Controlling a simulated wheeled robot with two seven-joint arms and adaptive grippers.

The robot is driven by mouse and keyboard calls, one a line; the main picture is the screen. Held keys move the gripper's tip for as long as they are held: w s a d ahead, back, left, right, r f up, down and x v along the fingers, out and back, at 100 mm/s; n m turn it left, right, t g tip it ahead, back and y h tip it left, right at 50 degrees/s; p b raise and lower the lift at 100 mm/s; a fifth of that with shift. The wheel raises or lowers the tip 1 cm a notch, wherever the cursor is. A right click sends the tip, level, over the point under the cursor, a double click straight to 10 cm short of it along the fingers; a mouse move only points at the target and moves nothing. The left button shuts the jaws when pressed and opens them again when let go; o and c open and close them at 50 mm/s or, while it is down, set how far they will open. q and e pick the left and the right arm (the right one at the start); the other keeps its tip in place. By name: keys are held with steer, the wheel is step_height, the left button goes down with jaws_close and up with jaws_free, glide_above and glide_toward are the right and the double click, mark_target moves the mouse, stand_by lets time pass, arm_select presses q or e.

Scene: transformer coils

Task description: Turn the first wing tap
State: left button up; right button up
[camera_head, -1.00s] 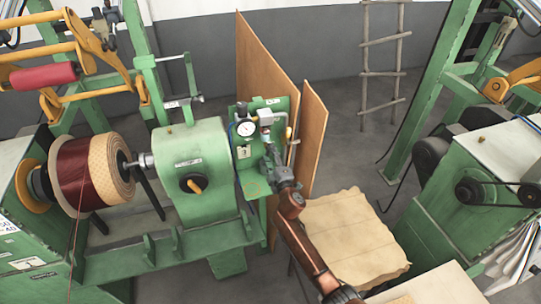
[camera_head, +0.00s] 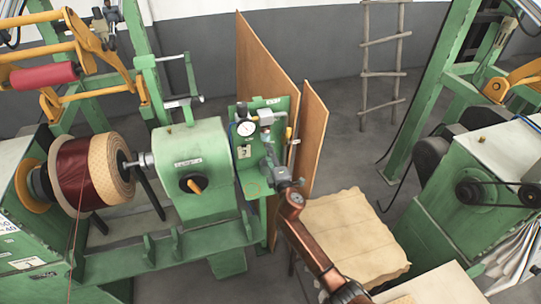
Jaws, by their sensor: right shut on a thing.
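A green panel (camera_head: 280,107) stands at the right end of the green winding machine. It carries a round white gauge (camera_head: 246,128) with grey pipe fittings (camera_head: 266,118) beside it. My right gripper (camera_head: 268,158) reaches up to the panel just below the fittings, with its arm coming from the lower right. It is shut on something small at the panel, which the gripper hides. I cannot make out the wing tap itself. My left gripper is not in view.
Wooden boards (camera_head: 313,135) stand upright close to the right of the panel. A coil (camera_head: 92,172) sits on the machine at left. A paper-covered table (camera_head: 350,235) lies below my right arm. Grey floor is open behind it.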

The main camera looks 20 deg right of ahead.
steer(key=o, duration=1.2)
steer(key=shift+c, duration=0.2)
steer(key=shift+s, duration=0.1)
steer(key=s, duration=1.2)
steer(key=shift+d, duration=0.15)
steer(key=shift+d+f, duration=0.1)
